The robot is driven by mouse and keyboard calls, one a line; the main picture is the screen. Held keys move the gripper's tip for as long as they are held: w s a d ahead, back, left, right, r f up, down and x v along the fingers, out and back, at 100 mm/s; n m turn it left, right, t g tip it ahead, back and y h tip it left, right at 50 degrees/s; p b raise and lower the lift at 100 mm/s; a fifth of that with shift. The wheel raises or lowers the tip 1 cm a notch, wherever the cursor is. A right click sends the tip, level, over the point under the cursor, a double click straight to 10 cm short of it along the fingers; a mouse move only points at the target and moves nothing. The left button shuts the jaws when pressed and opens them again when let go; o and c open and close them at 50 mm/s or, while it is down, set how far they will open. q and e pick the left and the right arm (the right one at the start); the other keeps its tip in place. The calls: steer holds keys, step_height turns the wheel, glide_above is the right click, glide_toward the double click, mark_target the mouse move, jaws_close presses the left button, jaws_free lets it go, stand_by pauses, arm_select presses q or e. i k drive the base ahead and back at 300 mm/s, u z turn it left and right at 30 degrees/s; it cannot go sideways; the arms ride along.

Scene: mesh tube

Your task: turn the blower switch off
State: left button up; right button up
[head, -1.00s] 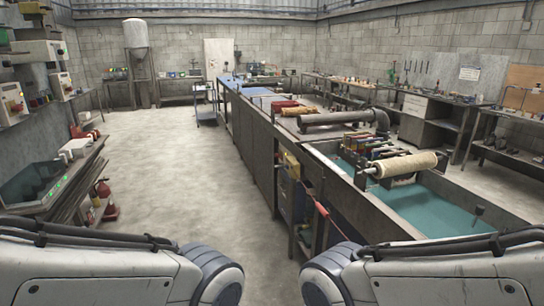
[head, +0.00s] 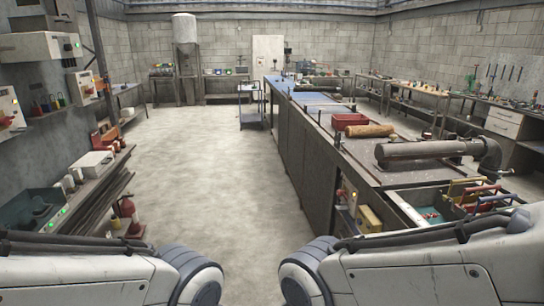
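I cannot tell which control is the blower switch. A grey control box with a red switch (head: 8,117) is on the left wall at the picture's edge. Another wall box with a red knob (head: 83,86) hangs to its right, and a larger box with small lights (head: 48,46) is above. A small box with a lit orange button (head: 343,195) is on the near side of the long bench. Only my two white arm links show at the bottom; both grippers are out of view.
The concrete floor (head: 210,150) ahead is a clear aisle. The long bench (head: 308,172) bounds it on the right, carrying a large grey pipe (head: 425,151). A left shelf (head: 110,168) and red fire extinguisher (head: 128,211) bound it on the left. A cart (head: 251,108) stands further back.

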mark_target(339, 193)
steer(key=u, duration=0.05)
steer(key=i, duration=2.2)
steer(key=z, duration=0.1)
